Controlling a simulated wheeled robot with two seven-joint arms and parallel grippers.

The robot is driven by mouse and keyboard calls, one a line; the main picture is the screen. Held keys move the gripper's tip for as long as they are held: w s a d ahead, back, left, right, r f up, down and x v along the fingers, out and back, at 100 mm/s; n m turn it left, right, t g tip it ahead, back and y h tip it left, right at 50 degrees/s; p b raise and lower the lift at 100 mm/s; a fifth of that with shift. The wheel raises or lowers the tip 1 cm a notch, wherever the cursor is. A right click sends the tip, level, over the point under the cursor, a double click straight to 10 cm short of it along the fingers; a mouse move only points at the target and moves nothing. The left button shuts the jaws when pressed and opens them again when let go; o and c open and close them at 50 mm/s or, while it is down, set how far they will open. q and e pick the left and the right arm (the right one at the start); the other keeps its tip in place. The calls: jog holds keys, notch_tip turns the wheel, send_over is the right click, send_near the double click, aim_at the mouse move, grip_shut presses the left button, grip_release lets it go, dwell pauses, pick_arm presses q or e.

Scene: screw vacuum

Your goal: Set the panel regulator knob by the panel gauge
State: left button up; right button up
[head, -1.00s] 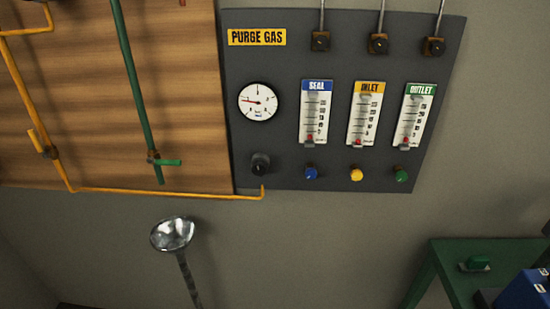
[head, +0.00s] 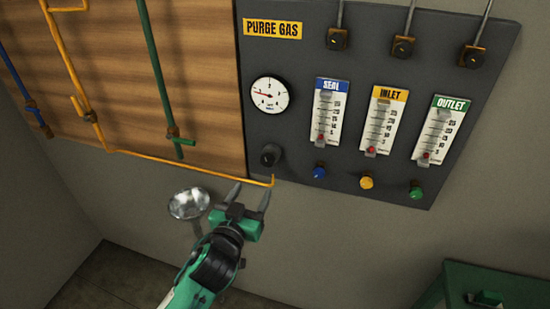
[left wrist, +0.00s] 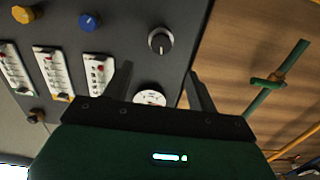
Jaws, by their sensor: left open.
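The black regulator knob (head: 269,156) sits at the lower left of the dark grey purge gas panel (head: 370,60). It also shows in the left wrist view (left wrist: 160,40), beyond the fingertips, with a light mark on its face. The round white panel gauge (head: 270,95) is above the knob in the head view; its red needle points left. In the left wrist view the gauge (left wrist: 149,98) is partly hidden by my gripper. My left gripper (head: 249,190) is open and empty, just below the knob and apart from it. My right gripper is not in view.
Three flowmeters, seal (head: 327,112), inlet (head: 383,120) and outlet (head: 438,130), stand right of the gauge with coloured knobs below. A yellow pipe (head: 190,168) ends near the regulator knob. A metal funnel (head: 189,203) is left of my gripper. A green table (head: 470,280) is at lower right.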

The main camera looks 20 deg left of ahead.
aim_at(267, 163)
pick_arm(q)
jog(key=w+p, duration=0.4)
jog(key=w, duration=0.8)
jog(key=shift+w, duration=0.15)
jog(key=shift+w+d+p, duration=0.1)
jog(key=shift+w+p, duration=0.2)
jog(key=shift+w, duration=0.3)
jog(key=shift+c, duration=0.5)
jog(key=c, duration=0.9)
jog(key=shift+m, duration=0.3)
